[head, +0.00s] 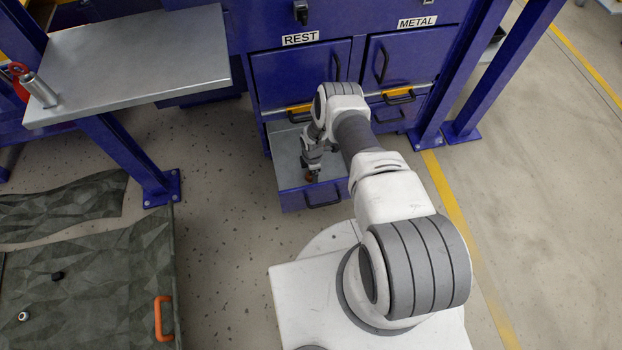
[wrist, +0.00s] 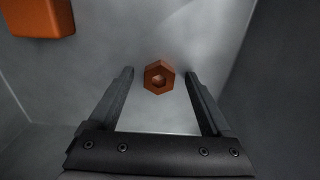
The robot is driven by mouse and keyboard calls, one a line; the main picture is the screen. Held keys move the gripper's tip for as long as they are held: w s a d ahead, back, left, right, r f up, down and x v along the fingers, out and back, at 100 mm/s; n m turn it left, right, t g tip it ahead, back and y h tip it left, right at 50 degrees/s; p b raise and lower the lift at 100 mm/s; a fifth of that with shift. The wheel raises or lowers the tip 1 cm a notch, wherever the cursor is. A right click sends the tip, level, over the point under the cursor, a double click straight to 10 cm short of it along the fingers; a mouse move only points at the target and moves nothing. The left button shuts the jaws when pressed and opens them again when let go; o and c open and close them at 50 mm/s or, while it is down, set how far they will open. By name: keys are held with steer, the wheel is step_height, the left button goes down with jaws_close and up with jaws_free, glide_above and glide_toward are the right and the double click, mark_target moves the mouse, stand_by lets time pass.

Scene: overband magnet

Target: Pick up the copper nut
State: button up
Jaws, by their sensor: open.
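The copper nut (wrist: 159,77) is a small orange-brown hexagon with a hole, lying flat on the grey floor of a drawer in the wrist view. My gripper (wrist: 159,75) is open, with one finger on each side of the nut and a gap to both. The nut sits between the fingertips. In the head view my gripper (head: 312,172) reaches down into the open drawer (head: 325,195) under the REST label. A small orange-brown thing shows at its tip there, too small to tell apart.
A larger orange block (wrist: 38,16) lies in the drawer's corner, up and left of the nut. Drawer walls (wrist: 285,90) stand close by. In the head view a grey shelf (head: 140,55) is at left, and a blue post (head: 130,150) stands left of the drawer.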

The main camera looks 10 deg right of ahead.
steer(key=shift+f, duration=0.15)
jaws_close()
stand_by(0.4)
